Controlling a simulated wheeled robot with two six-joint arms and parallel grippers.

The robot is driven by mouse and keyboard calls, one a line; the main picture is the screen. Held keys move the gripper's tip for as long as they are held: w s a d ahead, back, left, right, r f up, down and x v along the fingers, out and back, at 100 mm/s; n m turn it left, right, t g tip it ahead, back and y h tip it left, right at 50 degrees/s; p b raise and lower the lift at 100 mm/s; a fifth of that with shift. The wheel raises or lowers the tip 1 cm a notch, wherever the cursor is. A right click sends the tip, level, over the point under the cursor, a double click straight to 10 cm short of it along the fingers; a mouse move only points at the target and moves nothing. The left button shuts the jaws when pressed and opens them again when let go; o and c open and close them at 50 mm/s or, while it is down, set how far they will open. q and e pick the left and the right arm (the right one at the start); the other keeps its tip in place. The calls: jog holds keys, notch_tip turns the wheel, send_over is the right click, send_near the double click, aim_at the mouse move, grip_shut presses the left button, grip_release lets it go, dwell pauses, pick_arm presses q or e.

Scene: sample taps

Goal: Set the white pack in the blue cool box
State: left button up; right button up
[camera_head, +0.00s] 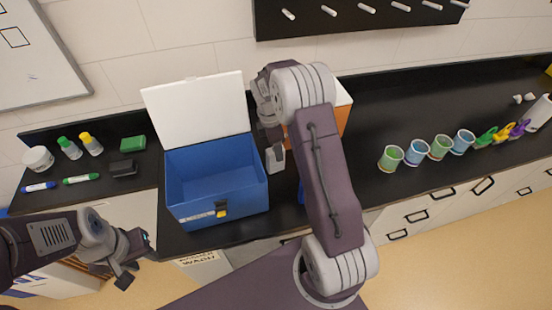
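The blue cool box (218,178) stands on the black bench with its white lid (200,112) swung up at the back; its visible interior looks empty. My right arm reaches up past the box's right side, and its gripper (272,140) points down just right of the box. A small pale piece (275,157) shows below that wrist; I cannot tell whether it is a finger or the white pack. No white pack is clearly visible elsewhere. My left gripper (137,262) is at lower left, in front of the bench, with its fingers apart and empty.
An orange box (345,108) with a white top is partly behind my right arm. A blue thing (301,192) is mostly hidden by that arm. Markers, bottles and a green block (133,144) lie left of the cool box. Several cups (415,152) stand at right.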

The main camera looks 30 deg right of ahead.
aim_at(275, 160)
jog(key=shift+w+d+f, duration=0.15)
jog(key=shift+f, duration=0.1)
jog(key=f, duration=0.1)
jog(key=f+p, duration=0.1)
jog(key=f, duration=0.2)
jog(key=shift+s+d+f, duration=0.2)
jog(key=shift+s+f, duration=0.05)
jog(key=shift+s, duration=0.1)
jog(key=shift+w+f, duration=0.1)
jog(key=shift+f, duration=0.05)
grip_shut()
